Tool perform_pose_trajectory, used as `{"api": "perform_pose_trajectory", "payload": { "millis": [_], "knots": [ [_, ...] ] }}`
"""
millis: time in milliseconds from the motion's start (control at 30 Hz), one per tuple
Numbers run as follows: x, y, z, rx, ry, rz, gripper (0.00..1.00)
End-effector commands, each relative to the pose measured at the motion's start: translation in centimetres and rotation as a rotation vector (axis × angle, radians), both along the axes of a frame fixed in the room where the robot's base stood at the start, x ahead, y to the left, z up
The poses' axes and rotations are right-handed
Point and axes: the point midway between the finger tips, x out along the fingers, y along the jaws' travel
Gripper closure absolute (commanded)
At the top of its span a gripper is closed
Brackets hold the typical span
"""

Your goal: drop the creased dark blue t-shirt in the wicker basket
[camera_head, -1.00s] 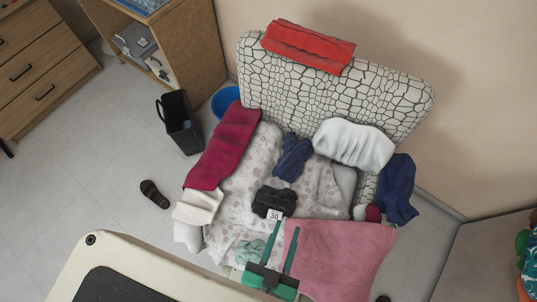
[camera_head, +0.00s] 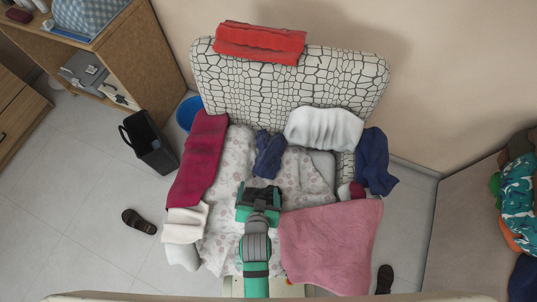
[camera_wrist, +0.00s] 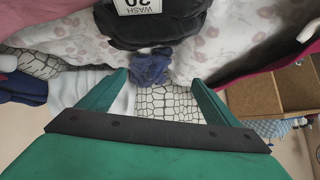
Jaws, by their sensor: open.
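A crumpled dark blue cloth (camera_head: 268,153) lies on the chair seat below the backrest; it also shows in the wrist view (camera_wrist: 150,66). A second dark blue cloth (camera_head: 374,162) hangs over the right armrest. I cannot tell which is the t-shirt. My gripper (camera_head: 258,188) is over the seat, on the near side of the first cloth. In the wrist view its green fingers (camera_wrist: 158,82) are apart with nothing held between them. A black bundle with a "WASH 30" tag (camera_wrist: 158,22) is close by, mostly hidden by my gripper in the head view. I cannot make out a wicker basket.
A maroon cloth (camera_head: 201,160), a white cloth (camera_head: 324,128) and a pink cloth (camera_head: 330,245) lie around the seat. A red folded towel (camera_head: 260,42) tops the backrest. A black bin (camera_head: 150,142) and blue bucket (camera_head: 187,113) stand left. Slippers (camera_head: 139,221) lie on the floor.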

Motion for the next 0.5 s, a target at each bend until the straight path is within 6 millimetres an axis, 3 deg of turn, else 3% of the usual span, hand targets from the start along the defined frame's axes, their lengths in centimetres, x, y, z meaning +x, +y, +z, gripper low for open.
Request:
{"api": "perform_pose_trajectory", "payload": {
  "millis": [33, 233, 500],
  "knots": [
    [1.7, 0.2, -0.4, 0.006, 0.027, -0.011, 0.16],
    [6.3, 0.3, -1.7, 0.022, 0.166, -0.071, 0.16],
    [11.7, -0.5, -0.6, 0.014, 0.343, -0.188, 0.16]
  ]
}}
